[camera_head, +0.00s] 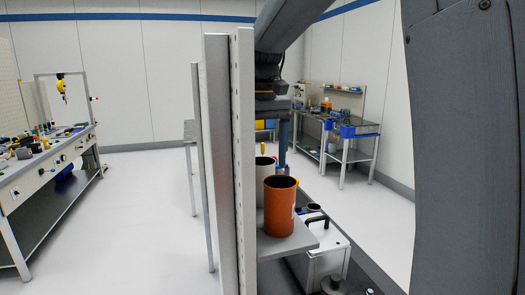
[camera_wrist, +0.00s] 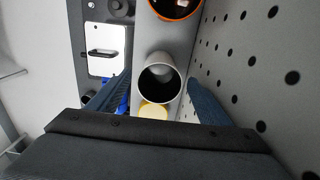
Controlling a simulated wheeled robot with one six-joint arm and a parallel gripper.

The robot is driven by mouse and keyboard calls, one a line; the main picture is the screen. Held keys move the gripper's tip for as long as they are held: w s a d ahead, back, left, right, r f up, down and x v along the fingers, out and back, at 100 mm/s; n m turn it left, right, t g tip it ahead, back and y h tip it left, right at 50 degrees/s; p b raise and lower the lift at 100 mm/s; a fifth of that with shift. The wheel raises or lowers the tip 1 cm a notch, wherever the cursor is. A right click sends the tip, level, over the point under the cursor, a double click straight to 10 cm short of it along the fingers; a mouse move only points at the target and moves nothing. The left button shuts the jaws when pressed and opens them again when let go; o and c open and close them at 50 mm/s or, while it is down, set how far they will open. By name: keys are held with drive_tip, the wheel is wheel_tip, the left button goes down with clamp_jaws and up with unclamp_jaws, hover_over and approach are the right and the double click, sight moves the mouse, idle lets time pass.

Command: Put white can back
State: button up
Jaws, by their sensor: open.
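The white can (camera_head: 262,168) stands on a grey shelf (camera_head: 302,238), partly hidden behind the orange-brown can (camera_head: 279,208) in the head view. In the wrist view the white can (camera_wrist: 148,62) shows its round open mouth and dark inside. My gripper (camera_wrist: 158,82) is open, its blue fingers on either side of the white can; I cannot tell whether they touch it. In the head view a blue finger of my gripper (camera_head: 276,152) reaches down behind the cans. A yellow round thing (camera_wrist: 153,110) lies just beside the white can, on the near side in the wrist view.
A tall perforated panel (camera_head: 243,130) rises along the shelf's left side; in the wrist view it is close on the right (camera_wrist: 255,70). A white case with a dark handle (camera_head: 325,262) stands below right of the shelf. Workbenches (camera_head: 345,135) stand farther off.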

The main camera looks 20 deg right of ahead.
drive_tip(key=shift+r+b, duration=0.55)
drive_tip(key=shift+r, duration=1.55)
drive_tip(key=shift+d, duration=0.1)
